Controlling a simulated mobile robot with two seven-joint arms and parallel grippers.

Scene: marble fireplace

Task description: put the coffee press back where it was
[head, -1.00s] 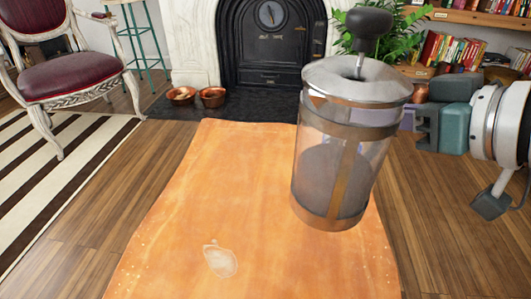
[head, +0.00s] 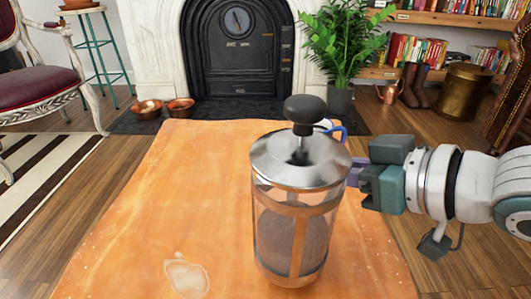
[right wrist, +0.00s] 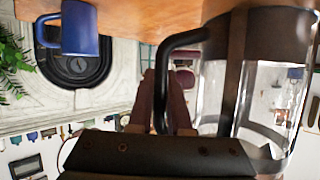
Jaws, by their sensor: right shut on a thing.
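The coffee press (head: 298,222) is a clear glass cylinder with copper-coloured bands, a steel lid and a black knob. It is upright over the right part of the orange table (head: 150,220). I cannot tell whether its base touches the tabletop. My right gripper (head: 358,178) reaches in from the right, behind the press. In the right wrist view, which is upside down, the fingers (right wrist: 162,100) are shut on the press's black handle (right wrist: 185,40), and the press (right wrist: 262,85) is beside them. My left gripper is not in view.
The table's left and middle are clear except for a pale mark (head: 187,275). Copper bowls (head: 146,109) sit by the fireplace (head: 237,50).

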